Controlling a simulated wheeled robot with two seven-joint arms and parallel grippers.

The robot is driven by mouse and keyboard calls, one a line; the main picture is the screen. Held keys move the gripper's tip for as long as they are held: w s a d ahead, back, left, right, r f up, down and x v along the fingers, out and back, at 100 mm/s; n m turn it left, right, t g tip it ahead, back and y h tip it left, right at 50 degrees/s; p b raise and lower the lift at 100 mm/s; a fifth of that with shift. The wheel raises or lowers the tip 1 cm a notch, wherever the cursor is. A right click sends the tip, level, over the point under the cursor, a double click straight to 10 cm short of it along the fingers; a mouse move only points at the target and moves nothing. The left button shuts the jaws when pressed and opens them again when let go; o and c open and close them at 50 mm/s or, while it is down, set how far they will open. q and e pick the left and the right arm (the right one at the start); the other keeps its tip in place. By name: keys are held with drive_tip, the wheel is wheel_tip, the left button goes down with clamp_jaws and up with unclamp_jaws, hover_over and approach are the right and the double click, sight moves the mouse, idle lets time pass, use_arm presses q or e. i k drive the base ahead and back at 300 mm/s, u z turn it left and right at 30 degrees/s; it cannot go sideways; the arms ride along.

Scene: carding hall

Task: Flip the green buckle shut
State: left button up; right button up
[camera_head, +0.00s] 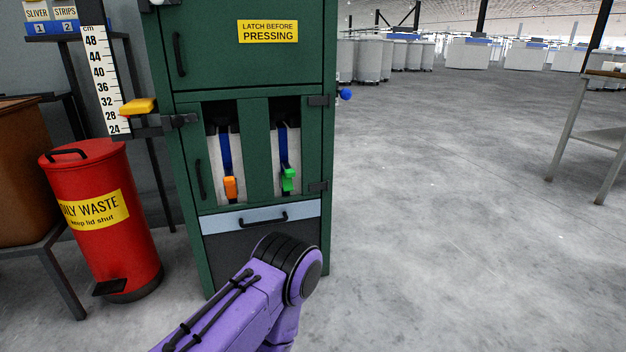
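The green buckle (289,179) sits on a dark blue strap in the right opening of a dark green cabinet (258,150). It hangs at the strap's lower end; I cannot tell whether it is open or shut. An orange buckle (230,187) hangs on a similar strap in the left opening. A purple arm of mine comes up from the bottom of the view in front of the cabinet's lower part. Neither of my grippers shows in the view.
A red oily waste bin (112,215) stands left of the cabinet. A height scale (103,80) with a yellow pointer (138,106) is at the cabinet's left side. A metal table (596,112) stands at the right. The grey floor (450,220) right of the cabinet is clear.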

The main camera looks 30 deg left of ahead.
sight(287, 182)
drive_tip(key=u, duration=0.35)
drive_tip(key=i, duration=0.8)
drive_tip(key=u, duration=0.7)
